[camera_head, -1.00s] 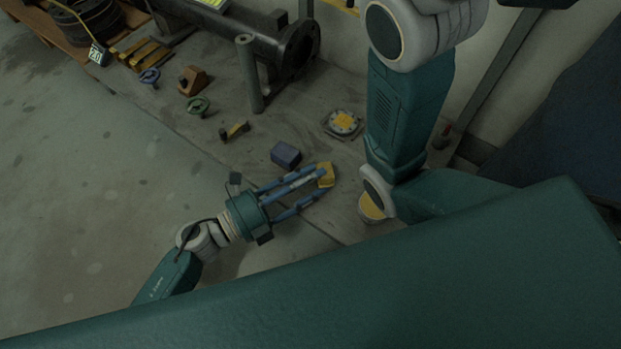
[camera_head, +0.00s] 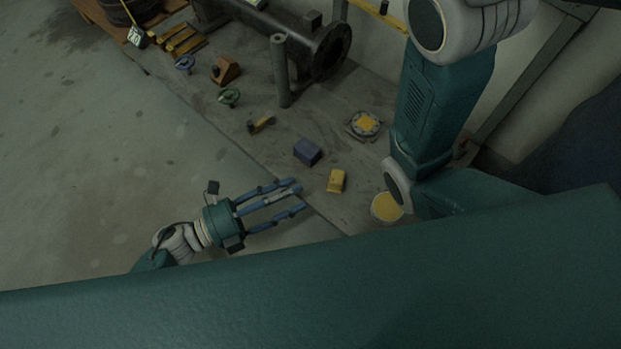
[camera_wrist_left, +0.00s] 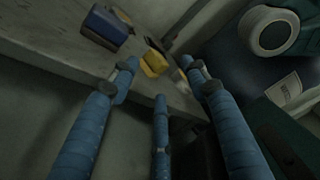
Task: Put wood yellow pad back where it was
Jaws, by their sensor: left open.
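The yellow pad (camera_head: 336,181), a small block, lies on the grey slab near its front edge. It also shows in the left wrist view (camera_wrist_left: 154,62), beyond the fingertips. My left gripper (camera_head: 294,196) is open and empty, to the left of the yellow pad and apart from it. Its blue fingers (camera_wrist_left: 160,88) are spread in the left wrist view with nothing between them. My right gripper is not in view.
A dark blue block (camera_head: 307,151) sits just behind-left of the pad, also in the wrist view (camera_wrist_left: 108,26). A round yellow disc (camera_head: 386,206) lies to the right beside my other arm. A flanged yellow-centred part (camera_head: 366,124) and a large pipe (camera_head: 290,42) stand farther back.

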